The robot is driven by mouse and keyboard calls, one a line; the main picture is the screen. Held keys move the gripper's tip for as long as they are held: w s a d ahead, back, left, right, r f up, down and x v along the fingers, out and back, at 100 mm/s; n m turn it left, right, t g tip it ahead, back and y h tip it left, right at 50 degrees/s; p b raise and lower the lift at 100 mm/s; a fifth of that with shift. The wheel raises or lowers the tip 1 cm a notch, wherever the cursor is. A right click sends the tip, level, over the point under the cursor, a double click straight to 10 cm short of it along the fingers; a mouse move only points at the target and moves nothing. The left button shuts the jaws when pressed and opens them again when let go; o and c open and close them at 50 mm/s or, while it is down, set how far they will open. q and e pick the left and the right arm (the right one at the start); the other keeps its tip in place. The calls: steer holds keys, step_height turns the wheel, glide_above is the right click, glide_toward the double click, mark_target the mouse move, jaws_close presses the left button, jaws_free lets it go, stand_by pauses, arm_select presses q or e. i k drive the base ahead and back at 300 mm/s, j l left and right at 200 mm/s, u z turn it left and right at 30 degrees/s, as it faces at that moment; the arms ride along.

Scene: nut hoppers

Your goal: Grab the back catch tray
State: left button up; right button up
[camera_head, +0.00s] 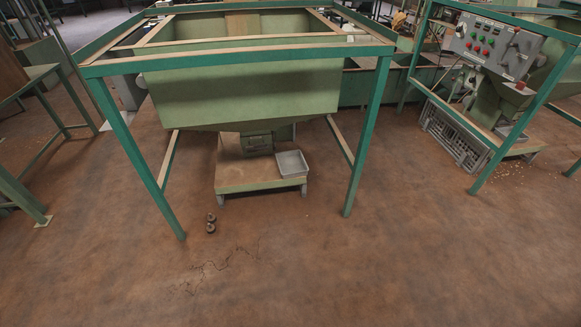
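A small light-grey catch tray (292,164) sits on the right part of a low platform (240,187) under the green hopper (245,92). It looks empty and lies in front of the hopper's lower outlet unit (257,142). A second small grey tray (511,133) shows under the machine at the right. I cannot tell from this view which one is the back catch tray. Neither of my grippers is in view.
A green frame (110,112) with legs surrounds the hopper. At the right stand a control panel (494,45) and a grey crate (455,137). Two small brown objects (211,222) lie on the floor. The brown floor (330,270) in front is mostly clear.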

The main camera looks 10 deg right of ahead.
mark_target(292, 165)
steer(key=i+l, duration=0.25)
steer(key=l, duration=0.15)
steer(key=i+l, duration=0.2)
steer(key=l, duration=0.2)
steer(key=i+l, duration=0.25)
steer(key=l, duration=0.15)
steer(key=i+l, duration=0.25)
steer(key=l, duration=0.15)
steer(key=i+l, duration=0.2)
steer(key=l, duration=0.25)
steer(key=i+l, duration=1.25)
